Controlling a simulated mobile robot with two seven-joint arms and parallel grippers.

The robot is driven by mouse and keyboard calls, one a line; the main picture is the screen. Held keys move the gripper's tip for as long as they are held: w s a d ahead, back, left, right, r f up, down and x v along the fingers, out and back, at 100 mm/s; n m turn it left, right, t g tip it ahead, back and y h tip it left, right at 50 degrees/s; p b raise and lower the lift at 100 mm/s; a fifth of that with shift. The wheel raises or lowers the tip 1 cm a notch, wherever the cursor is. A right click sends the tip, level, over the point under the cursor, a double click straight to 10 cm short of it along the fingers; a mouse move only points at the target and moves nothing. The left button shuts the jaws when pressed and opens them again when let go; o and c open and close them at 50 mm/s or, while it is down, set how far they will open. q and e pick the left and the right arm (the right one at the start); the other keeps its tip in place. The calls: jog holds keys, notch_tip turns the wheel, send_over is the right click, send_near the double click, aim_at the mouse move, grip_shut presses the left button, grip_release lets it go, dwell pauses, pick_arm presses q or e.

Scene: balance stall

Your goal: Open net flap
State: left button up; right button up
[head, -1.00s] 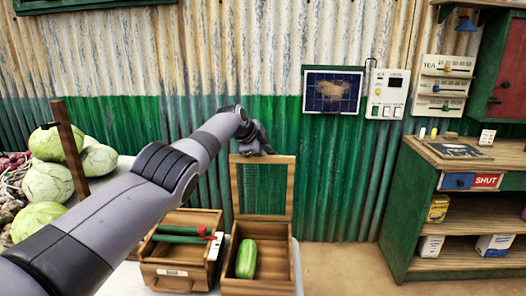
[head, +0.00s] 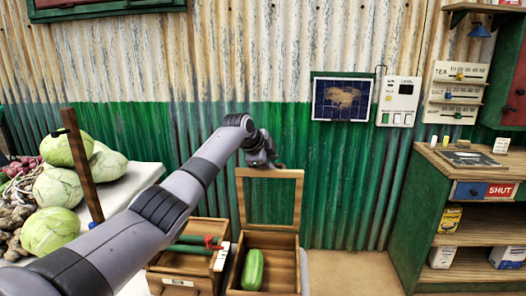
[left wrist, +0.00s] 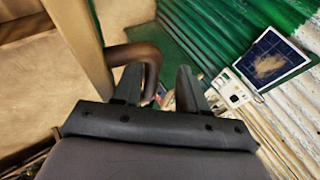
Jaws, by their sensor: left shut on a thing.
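The net flap, a wooden frame with green mesh (head: 297,205), stands upright at the back of an open wooden box (head: 262,292). A green cucumber-like vegetable (head: 252,268) lies in this box. My left gripper (head: 273,164) is at the flap's top edge. In the left wrist view, a brown curved handle (left wrist: 137,51) runs down beside and behind the fingers of the left gripper (left wrist: 157,88), which is shut on it. The exact contact is partly hidden by the fingers. My right gripper is in neither view.
A second wooden box (head: 180,284) with green and red items stands to the left. Cabbages (head: 56,187) lie at the far left beside a wooden post (head: 82,165). The corrugated wall (head: 340,175) is close behind; a shelf unit (head: 392,215) stands right, beyond clear floor.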

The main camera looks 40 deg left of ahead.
pick_arm(q)
jog(key=a+v, duration=0.1)
jog(key=v, duration=0.5)
jog(key=shift+w+r+b, duration=0.2)
jog(key=shift+r+b, duration=0.1)
jog(key=shift+d+f, duration=0.1)
